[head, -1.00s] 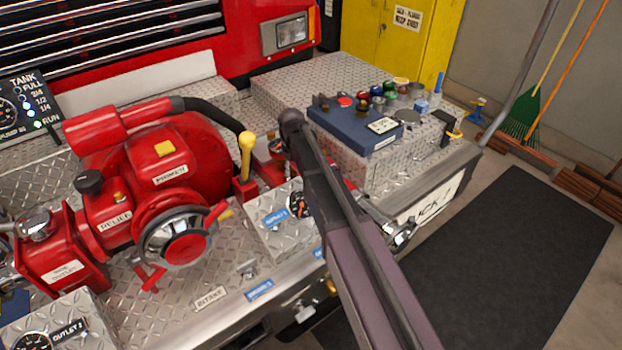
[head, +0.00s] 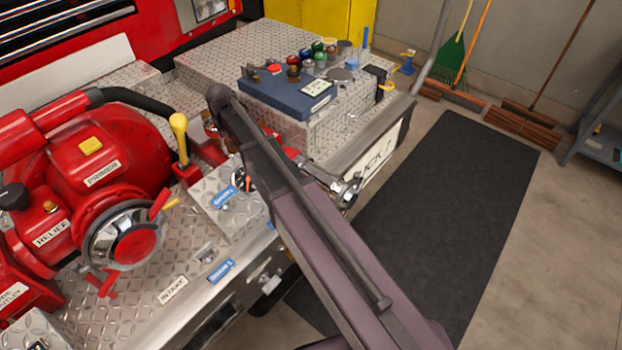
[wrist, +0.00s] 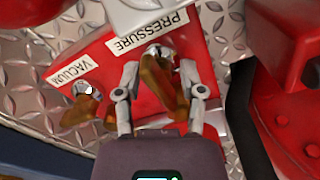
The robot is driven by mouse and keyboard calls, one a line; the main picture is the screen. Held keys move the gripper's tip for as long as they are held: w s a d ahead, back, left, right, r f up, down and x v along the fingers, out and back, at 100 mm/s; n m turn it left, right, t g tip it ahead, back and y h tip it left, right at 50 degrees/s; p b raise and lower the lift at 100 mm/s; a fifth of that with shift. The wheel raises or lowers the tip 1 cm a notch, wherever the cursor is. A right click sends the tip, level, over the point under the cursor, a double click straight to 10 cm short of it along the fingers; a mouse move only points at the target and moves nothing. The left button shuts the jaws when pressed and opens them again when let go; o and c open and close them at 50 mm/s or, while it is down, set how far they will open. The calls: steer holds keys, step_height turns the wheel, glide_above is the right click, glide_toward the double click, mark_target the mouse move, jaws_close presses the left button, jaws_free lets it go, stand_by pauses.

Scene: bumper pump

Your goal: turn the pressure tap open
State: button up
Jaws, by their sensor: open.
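The pressure tap (wrist: 162,80) is a brass-coloured lever on a silver stem, below an upside-down PRESSURE label on a red panel in the wrist view. My gripper (wrist: 159,70) is open, with one finger on each side of this lever. I cannot tell whether either finger touches it. A similar brass vacuum tap (wrist: 83,108) sits to the left, by the VACUUM label, outside the left finger.
The red pump (head: 105,150) with its round handwheel and a yellow-knobbed lever (head: 180,135) stand left of my arm. A blue case (head: 288,95) with several coloured knobs sits on the tread plate behind. A dark mat (head: 430,210) covers clear floor at right.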

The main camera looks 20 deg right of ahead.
steer(key=m, duration=0.4)
steer(key=shift+a+m, duration=0.3)
steer(key=shift+a, duration=0.05)
steer(key=m, duration=0.4)
steer(key=shift+w+a, duration=0.1)
steer(key=shift+a, duration=0.15)
step_height(320, 180, up, 14)
steer(key=p, duration=1.4)
steer(key=s+d+f+n+b, duration=0.3)
steer(key=s+d+f+b, duration=0.2)
steer(key=s+d, duration=0.5)
steer(key=s+d+f+n+b, duration=0.3)
steer(key=s+d+f+b, duration=0.3)
steer(key=s+d, duration=0.4)
steer(key=s, duration=0.2)
steer(key=shift+s+d, duration=0.3)
steer(key=shift+s, duration=0.05)
steer(key=w+a+r+m+p, duration=0.1)
steer(key=w+a+r+p, duration=0.4)
steer(key=w+a, duration=0.5)
steer(key=w+a+r+m+p, duration=0.1)
steer(key=w+a+r+p, duration=0.4)
steer(key=w+a, duration=0.5)
steer(key=shift+w+r+p, duration=0.4)
steer(key=shift+w, duration=0.75)
